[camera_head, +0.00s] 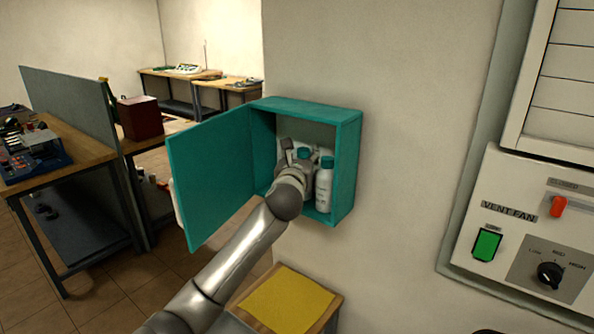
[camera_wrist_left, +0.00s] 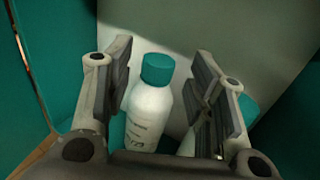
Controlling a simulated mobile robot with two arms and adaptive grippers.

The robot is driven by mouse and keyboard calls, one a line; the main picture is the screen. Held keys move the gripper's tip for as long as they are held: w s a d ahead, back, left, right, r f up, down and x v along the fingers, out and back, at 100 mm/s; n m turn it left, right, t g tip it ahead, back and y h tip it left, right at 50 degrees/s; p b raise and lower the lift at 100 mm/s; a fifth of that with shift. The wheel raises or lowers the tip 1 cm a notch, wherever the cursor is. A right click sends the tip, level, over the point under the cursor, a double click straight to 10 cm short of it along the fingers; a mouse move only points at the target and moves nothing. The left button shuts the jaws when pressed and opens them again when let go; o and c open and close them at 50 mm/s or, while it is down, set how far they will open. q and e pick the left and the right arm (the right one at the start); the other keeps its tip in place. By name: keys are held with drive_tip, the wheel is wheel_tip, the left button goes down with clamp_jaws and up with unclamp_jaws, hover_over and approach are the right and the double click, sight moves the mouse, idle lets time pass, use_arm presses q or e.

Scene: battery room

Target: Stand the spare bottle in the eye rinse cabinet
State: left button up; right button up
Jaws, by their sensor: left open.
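The teal eye rinse cabinet (camera_head: 349,165) hangs on the wall with its door (camera_head: 210,175) swung open to the left. My left gripper (camera_head: 296,160) is inside it, open. In the left wrist view, a white bottle with a teal cap (camera_wrist_left: 152,108) stands upright between its spread fingers, with a gap visible on the right side. In the head view this bottle is mostly hidden behind the gripper; its cap (camera_head: 304,153) shows. A second white bottle (camera_head: 324,188) with a teal cap stands to the right in the cabinet, partly hidden by the right finger in the wrist view.
A yellow mat (camera_head: 288,303) lies on a small wooden table below the cabinet. A vent fan panel (camera_head: 525,235) is on the wall at right. Workbenches (camera_head: 60,150) and a grey partition (camera_head: 75,105) stand at left. The wall between cabinet and panel is bare.

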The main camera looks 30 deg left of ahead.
use_arm(q)
drive_tip(key=b+v, duration=0.1)
drive_tip(key=v, duration=0.7)
drive_tip(key=shift+s+b, duration=0.25)
drive_tip(key=shift+b, duration=0.05)
drive_tip(key=shift+d+f, duration=0.1)
